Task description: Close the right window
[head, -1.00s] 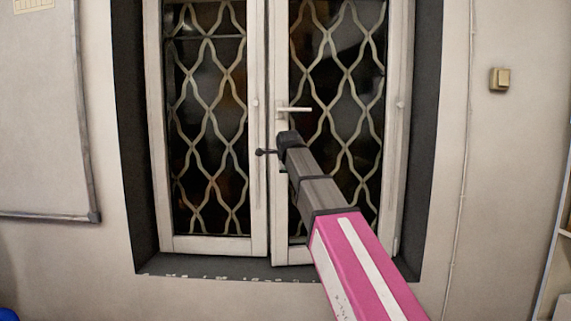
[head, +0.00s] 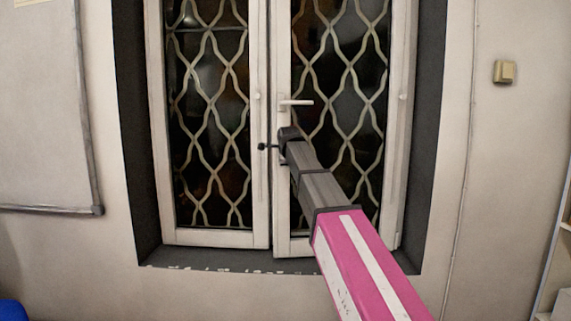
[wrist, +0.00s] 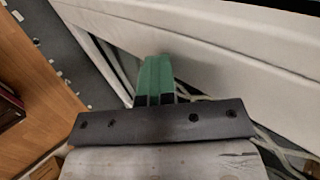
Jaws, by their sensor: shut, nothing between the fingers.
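The right window (head: 341,130) is a white-framed sash with wavy bars behind dark glass. Its white handle (head: 296,102) is on its left edge. Its lower edge sits a little lower and nearer than that of the left window (head: 210,130), so it looks slightly ajar. My gripper (head: 266,147) is below the handle, at the meeting edges of the two sashes. In the wrist view its green fingers (wrist: 155,80) are together and empty, against or very near a white frame (wrist: 215,55). Contact cannot be told. My arm covers part of the right sash.
The dark window recess (head: 415,180) surrounds both sashes, with a chipped sill edge (head: 230,268) below. A whiteboard (head: 40,110) hangs at the left. A switch (head: 504,72) and a cable (head: 462,180) are on the right wall. A brown wooden surface (wrist: 35,70) shows in the wrist view.

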